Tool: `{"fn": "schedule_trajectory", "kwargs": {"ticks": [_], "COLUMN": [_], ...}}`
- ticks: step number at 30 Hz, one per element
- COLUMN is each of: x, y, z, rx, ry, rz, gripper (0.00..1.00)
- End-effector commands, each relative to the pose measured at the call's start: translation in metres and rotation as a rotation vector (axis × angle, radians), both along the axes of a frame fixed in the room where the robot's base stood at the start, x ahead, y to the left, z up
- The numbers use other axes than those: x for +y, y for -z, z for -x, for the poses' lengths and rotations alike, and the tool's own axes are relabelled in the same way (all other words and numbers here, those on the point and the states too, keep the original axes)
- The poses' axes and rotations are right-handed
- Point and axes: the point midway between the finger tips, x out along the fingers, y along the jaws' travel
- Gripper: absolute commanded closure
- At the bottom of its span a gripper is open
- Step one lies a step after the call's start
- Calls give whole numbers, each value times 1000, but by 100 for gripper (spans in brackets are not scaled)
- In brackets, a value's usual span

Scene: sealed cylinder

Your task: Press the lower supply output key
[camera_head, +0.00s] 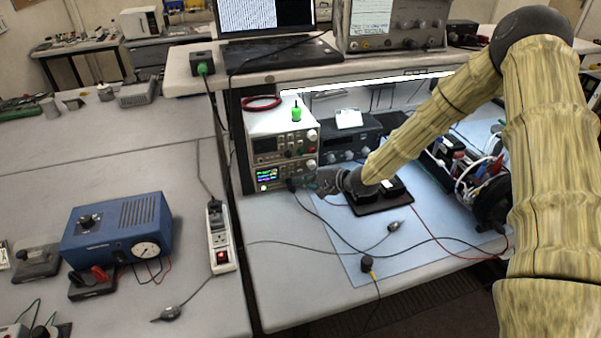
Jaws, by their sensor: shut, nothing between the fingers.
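Two bench power supplies are stacked at the left end of the workbench shelf. The lower supply (268,177) has a lit display with green and blue digits. The upper supply (267,146) has a dark display. My gripper (298,183) is shut and empty, reaching in from the right with its tips at the lower right part of the lower supply's front. Its tips overlap the panel in the picture; I cannot tell whether they touch it. The output key is too small to make out, and the gripper covers part of the panel.
A green object (296,114) and a red cable coil (262,103) lie on the upper supply. A dark instrument (348,139) stands to the right. Cables cross the blue mat (345,235). An open cylinder with wires (470,175) lies farther right, close to my arm.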

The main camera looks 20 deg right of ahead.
Motion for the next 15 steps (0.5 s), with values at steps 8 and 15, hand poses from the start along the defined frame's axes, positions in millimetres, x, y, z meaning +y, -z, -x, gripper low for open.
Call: {"fn": "schedule_trajectory", "kwargs": {"ticks": [8, 15], "x": [-1, -1], "y": [-1, -2], "z": [7, 25], "rx": [1, 0], "ry": [1, 0], "rz": [-1, -2], "gripper": [100, 100]}}
